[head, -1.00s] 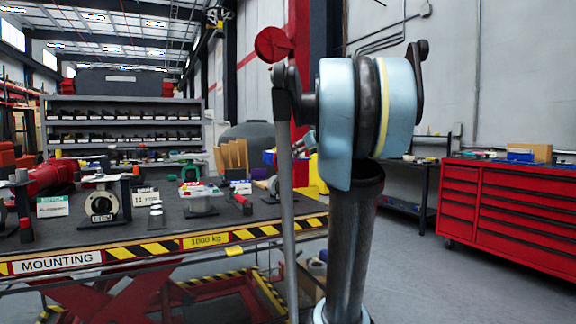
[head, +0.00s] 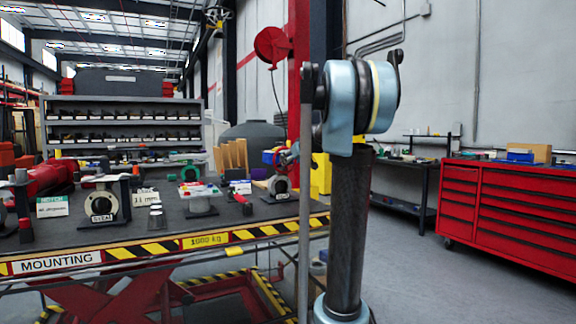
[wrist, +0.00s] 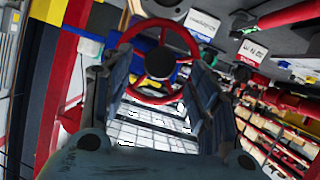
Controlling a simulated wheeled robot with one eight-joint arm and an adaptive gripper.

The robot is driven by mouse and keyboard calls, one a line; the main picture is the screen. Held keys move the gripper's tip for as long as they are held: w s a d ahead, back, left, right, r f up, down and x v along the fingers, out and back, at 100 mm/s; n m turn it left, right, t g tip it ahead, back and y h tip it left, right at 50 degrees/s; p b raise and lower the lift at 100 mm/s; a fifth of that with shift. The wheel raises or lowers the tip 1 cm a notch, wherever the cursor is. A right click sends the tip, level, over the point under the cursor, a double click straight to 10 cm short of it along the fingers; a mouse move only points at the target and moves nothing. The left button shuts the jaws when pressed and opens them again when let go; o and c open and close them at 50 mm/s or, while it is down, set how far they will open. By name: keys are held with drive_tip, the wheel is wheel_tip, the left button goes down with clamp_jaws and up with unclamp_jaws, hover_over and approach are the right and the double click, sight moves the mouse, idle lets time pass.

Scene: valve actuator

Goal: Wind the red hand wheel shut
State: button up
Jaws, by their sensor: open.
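The red hand wheel (wrist: 150,24) shows in the wrist view, at the top middle, as a round red rim with spokes and a dark hub. My gripper (wrist: 160,72) is open, one dark finger on each side of the picture. The fingers point toward the wheel and overlap its lower sides in this view. I cannot tell whether they touch the rim. Nothing is held between them. In the head view my arm stands in front of the bench's right end, and I cannot make out the wheel clearly there.
The workbench (head: 165,250), with a striped edge, carries several valve parts and labels, including a black-framed valve (head: 104,201) and a grey-based fitting (head: 199,205). A red tool cabinet (head: 515,215) stands at the right. The floor before it is clear.

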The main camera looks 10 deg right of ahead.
drive_tip(key=shift+x, duration=2.4)
drive_tip(key=c, duration=1.1)
